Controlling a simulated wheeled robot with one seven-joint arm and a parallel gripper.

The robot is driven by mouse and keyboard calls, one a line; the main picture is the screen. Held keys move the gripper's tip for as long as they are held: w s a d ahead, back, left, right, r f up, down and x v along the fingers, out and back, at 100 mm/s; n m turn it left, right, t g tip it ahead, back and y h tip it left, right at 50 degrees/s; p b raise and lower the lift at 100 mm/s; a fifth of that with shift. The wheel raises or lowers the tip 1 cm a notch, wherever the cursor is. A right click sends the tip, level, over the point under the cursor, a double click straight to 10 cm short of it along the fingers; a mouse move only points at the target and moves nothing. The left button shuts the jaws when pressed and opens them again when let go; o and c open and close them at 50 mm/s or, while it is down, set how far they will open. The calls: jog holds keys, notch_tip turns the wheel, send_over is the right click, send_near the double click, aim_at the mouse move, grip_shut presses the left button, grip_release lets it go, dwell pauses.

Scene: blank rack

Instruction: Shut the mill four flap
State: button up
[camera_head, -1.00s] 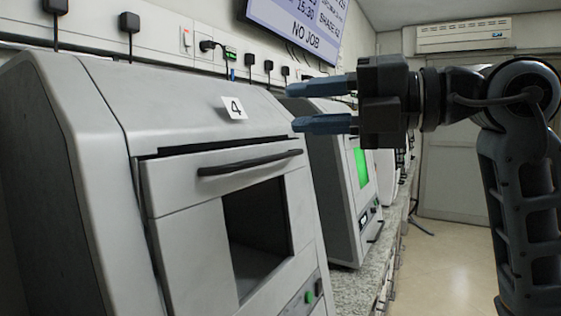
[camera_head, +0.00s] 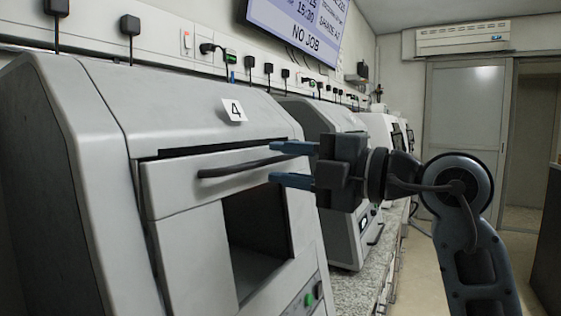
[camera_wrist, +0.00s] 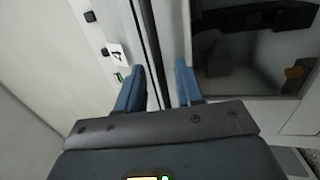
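The mill marked 4 (camera_head: 110,100) stands at the left of the head view, with its number label (camera_head: 234,110) above the front. The flap (camera_head: 175,190) is the grey front panel bearing a dark bar handle (camera_head: 230,168). A dark slot runs along its top edge, and a dark window or opening (camera_head: 258,235) is below the handle. My gripper (camera_head: 272,164) is open and empty at the handle's right end. In the wrist view my gripper (camera_wrist: 157,85) has its fingers either side of a dark strip; I cannot tell whether this is handle or slot, or whether they touch.
More mills (camera_head: 345,235) stand in a row behind my gripper on a speckled counter (camera_head: 365,290). A wall screen (camera_head: 300,25) reads NO JOB. Plugs and cables line the wall above the mills. Open floor (camera_head: 415,280) lies right of the counter.

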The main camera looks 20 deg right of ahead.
jog(key=shift+w+a, duration=0.4)
jog(key=shift+w, duration=0.1)
grip_shut()
dwell(1.2)
